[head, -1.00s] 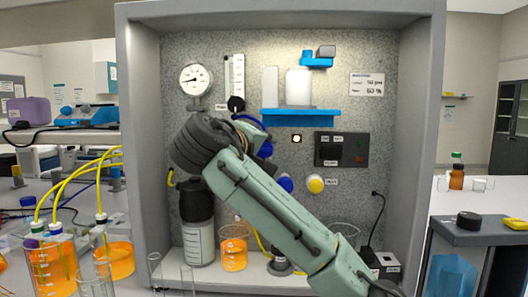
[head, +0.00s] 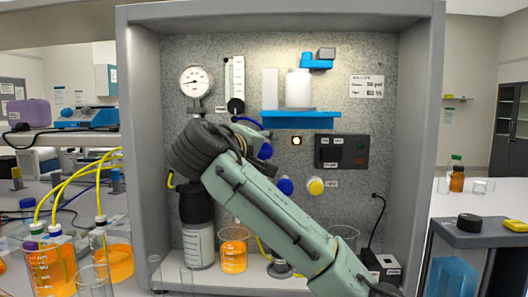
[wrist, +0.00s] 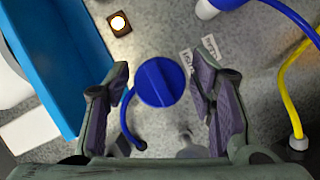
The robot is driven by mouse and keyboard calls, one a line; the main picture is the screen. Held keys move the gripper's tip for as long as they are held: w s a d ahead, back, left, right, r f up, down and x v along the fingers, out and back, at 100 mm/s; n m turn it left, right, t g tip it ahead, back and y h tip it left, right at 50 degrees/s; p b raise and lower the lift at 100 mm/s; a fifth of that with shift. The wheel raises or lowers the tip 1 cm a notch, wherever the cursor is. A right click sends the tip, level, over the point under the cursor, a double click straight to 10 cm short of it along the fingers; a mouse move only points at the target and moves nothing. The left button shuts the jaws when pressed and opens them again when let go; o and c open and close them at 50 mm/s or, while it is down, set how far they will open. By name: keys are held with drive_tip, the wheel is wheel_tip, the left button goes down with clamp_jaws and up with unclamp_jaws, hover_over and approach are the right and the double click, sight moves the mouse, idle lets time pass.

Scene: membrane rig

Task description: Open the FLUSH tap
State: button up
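In the wrist view my gripper (wrist: 160,74) is open, with one finger on each side of a round blue tap knob (wrist: 160,82). A gap shows between the knob and each finger. The same knob seems to be the blue one partly behind my arm in the head view (head: 265,150).
A second blue knob (head: 285,186) and a yellow knob (head: 316,186) sit nearby on the panel. The blue shelf (head: 300,120) is above, with a lit lamp (head: 297,140) under it.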

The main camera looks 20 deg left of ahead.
drive_tip(key=s+r, duration=0.2)
drive_tip(key=s, duration=0.9)
drive_tip(key=shift+s+a, duration=0.4)
drive_tip(key=shift+a, duration=0.05)
idle(0.4)
